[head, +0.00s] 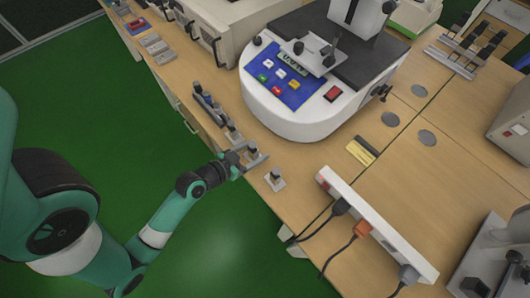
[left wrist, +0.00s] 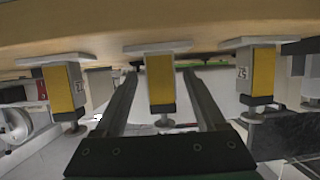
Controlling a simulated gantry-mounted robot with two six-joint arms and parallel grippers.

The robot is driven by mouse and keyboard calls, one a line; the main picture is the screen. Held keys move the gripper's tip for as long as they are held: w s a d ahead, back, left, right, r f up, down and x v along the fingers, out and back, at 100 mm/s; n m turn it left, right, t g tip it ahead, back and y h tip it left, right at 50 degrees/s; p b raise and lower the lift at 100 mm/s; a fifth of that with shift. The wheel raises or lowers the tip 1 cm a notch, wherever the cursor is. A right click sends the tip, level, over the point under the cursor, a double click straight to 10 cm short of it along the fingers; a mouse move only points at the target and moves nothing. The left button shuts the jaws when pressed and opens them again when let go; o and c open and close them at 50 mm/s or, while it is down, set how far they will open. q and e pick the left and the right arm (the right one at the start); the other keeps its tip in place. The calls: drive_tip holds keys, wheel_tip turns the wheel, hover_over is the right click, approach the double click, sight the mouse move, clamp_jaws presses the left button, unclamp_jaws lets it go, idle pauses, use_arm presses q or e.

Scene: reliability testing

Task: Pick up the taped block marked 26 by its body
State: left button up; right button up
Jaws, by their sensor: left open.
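In the left wrist view the scene appears upside down, with the table at the top. A block with a yellow taped body (left wrist: 159,82), a pale base plate and a dark collar stands between the fingers of my left gripper (left wrist: 160,74). The fingers are open, one on each side, with visible gaps. Its number does not show from here. A similar block (left wrist: 63,88) stands at left, its mark hard to read, and another (left wrist: 262,72) at right appears marked 25. In the head view my left gripper (head: 240,158) is low at the table's edge among small blocks.
In the head view a single block (head: 275,180) stands right of the gripper, and several more (head: 207,102) stand in a row behind. A white instrument (head: 297,112) with a blue panel is close behind. A power strip (head: 375,222) lies at right.

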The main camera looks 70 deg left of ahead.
sight(253, 147)
use_arm(q)
drive_tip(key=shift+s, duration=0.45)
drive_tip(key=shift+c, duration=0.4)
clamp_jaws()
drive_tip(key=shift+w+r, duration=0.1)
drive_tip(key=shift+r+p, duration=0.45)
drive_tip(key=shift+r, duration=0.15)
wheel_tip(253, 147, up, 3)
drive_tip(key=shift+d+f+p, duration=0.15)
drive_tip(key=shift+p, duration=0.75)
drive_tip(key=w+d+r+p, duration=0.3)
drive_tip(key=d+r+p, duration=0.6)
drive_tip(key=d, duration=0.4)
drive_tip(key=shift+w+d, duration=0.15)
drive_tip(key=shift+d, duration=0.05)
